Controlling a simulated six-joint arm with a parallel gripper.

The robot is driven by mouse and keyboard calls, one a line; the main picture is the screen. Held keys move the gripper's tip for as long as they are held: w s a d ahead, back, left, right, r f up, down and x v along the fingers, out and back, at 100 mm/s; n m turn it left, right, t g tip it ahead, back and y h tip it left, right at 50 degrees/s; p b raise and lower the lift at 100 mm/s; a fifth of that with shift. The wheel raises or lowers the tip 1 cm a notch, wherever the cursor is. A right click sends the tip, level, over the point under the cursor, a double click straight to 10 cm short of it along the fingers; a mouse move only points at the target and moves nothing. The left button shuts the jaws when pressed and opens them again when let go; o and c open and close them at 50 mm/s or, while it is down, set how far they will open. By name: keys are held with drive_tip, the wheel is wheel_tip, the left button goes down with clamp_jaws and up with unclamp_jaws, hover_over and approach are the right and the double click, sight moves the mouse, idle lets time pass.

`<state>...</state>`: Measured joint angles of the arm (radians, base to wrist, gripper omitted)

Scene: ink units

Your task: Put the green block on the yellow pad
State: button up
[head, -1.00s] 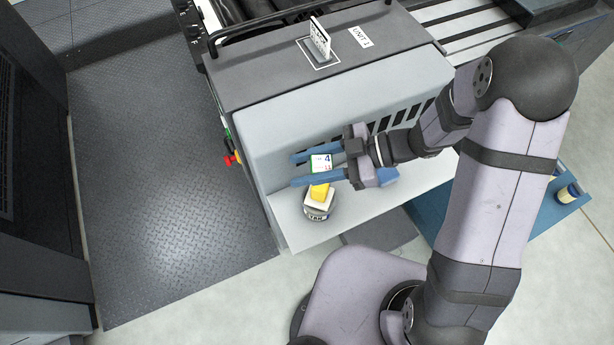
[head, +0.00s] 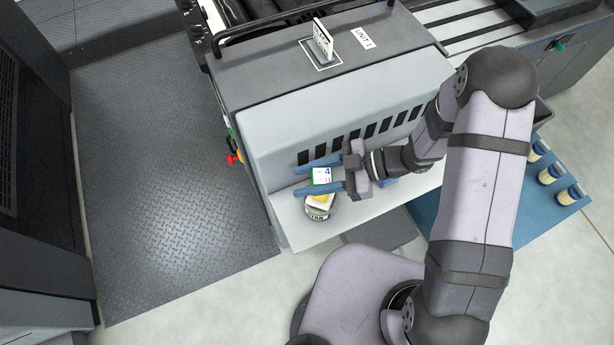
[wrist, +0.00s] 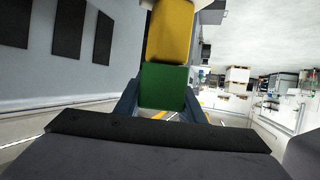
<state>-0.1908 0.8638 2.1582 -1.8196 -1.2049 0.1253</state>
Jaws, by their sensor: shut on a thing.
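My gripper (head: 298,179) is shut on the green block (wrist: 163,87), which shows between the blue fingers in the wrist view. In the head view the block (head: 321,176) has a white printed top with a blue 4 and a green edge. A yellow piece (head: 321,198), which looks like the yellow pad, sits on a round can (head: 317,213) labelled CYAN. The block covers part of it. In the wrist view the yellow piece (wrist: 170,30) appears directly beyond the block. I cannot tell whether they touch.
The can stands on the light shelf (head: 370,210) in front of a grey vented housing (head: 290,125). A red knob (head: 232,159) sticks out at the housing's left.

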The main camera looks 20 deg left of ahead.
sight(331, 175)
drive_tip(key=shift+f, duration=0.1)
drive_tip(key=o, duration=1)
drive_tip(key=shift+o, duration=0.2)
drive_tip(key=shift+d, duration=0.1)
drive_tip(key=b+v, duration=0.3)
drive_tip(key=v, duration=0.7)
drive_tip(key=shift+w+d+r+b, duration=0.3)
drive_tip(key=shift+d+r, duration=0.3)
drive_tip(key=shift+d, duration=0.15)
